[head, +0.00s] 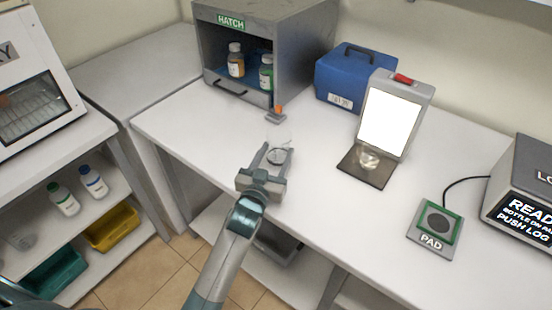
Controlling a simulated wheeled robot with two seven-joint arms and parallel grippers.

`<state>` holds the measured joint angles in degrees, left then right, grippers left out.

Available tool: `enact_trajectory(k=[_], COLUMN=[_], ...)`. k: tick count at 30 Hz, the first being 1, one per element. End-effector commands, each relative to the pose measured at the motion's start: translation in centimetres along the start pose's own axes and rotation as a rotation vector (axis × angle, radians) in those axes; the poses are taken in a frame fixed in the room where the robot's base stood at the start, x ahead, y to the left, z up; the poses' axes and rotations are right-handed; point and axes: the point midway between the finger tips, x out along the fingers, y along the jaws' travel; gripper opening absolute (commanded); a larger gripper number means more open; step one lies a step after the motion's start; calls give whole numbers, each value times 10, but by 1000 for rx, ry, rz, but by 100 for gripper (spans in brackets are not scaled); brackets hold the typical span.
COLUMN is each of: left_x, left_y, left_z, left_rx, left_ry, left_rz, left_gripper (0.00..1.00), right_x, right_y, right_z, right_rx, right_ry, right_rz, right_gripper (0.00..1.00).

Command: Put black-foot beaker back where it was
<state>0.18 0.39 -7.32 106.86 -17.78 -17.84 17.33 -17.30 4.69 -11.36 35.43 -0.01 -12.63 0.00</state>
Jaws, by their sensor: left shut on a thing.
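My left gripper (274,159) reaches over the front of the white table, shut on a clear glass beaker (279,140). A second clear beaker (369,161) stands on the dark base of a lit white panel (389,122), to the right of my gripper. My right gripper is not in view.
A grey hatch box (293,55) holding small bottles stands at the back, with a small orange-topped item (278,111) before it. A blue case (344,78) is behind. A green-framed pad (438,222) and a display box (528,200) stand right. The table between gripper and panel is clear.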

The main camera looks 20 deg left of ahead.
Motion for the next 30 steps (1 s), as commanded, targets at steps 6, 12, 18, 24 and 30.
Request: enact_trajectory(k=[6, 12, 18, 24, 30], left_x=[-6, -6, -6, -6, -6], left_y=[2, 2, 2, 2, 2], left_z=[12, 11, 14, 15, 15], left_rx=[-1, -1, -1, -1, -1], left_ry=[2, 2, 1, 0, 0], left_rz=[0, 0, 0, 0, 0], left_gripper=[25, 25, 25, 70, 70], right_x=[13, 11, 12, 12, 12], right_y=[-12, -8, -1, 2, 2], right_z=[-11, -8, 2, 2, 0], right_rx=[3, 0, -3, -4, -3], right_ry=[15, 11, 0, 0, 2], right_rz=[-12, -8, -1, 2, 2], right_gripper=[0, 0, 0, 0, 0])
